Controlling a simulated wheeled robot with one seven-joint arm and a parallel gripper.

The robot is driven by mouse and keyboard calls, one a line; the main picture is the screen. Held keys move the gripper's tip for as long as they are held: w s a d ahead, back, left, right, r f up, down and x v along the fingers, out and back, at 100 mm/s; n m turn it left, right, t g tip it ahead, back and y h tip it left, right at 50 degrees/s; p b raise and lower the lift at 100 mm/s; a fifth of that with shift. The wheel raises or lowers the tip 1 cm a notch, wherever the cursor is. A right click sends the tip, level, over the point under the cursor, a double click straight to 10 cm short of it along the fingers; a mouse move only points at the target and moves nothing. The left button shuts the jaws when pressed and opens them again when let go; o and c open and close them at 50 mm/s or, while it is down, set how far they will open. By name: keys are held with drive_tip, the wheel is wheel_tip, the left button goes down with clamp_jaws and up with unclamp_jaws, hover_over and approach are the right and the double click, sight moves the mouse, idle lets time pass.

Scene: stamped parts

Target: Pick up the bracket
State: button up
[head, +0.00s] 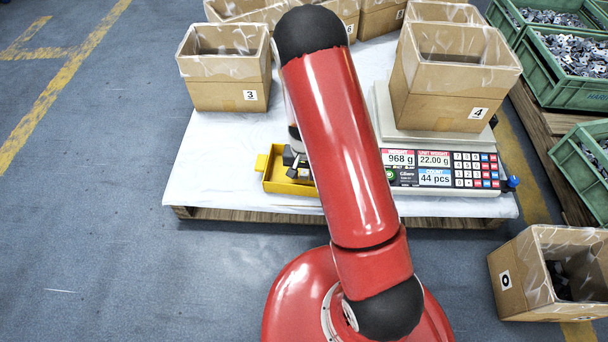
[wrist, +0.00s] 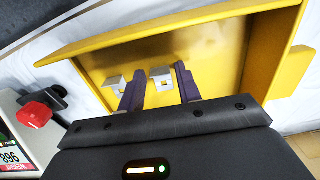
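A shallow yellow tray (head: 277,187) sits on the white-covered pallet, left of the scale; it also fills much of the wrist view (wrist: 215,45). In the wrist view two small grey-white metal pieces show in the tray: one bracket (wrist: 160,74) lies between my fingertips, and another piece (wrist: 115,82) is left of my left finger. I cannot tell whether they are separate parts. My gripper (wrist: 158,86) is open, its two dark purple fingers apart and reaching into the tray. In the head view my arm hides much of the gripper and tray.
Right of the tray is a counting scale (head: 437,168) reading 968 g and 44 pcs, bearing carton 4 (head: 450,85). Carton 3 (head: 228,75) stands behind. Green crates (head: 575,85) of parts and carton 0 (head: 535,285) are at right. Left floor is clear.

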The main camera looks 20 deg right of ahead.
clamp_jaws()
drive_tip(key=shift+r, duration=0.1)
wheel_tip(320, 180, up, 20)
drive_tip(key=p, duration=0.4)
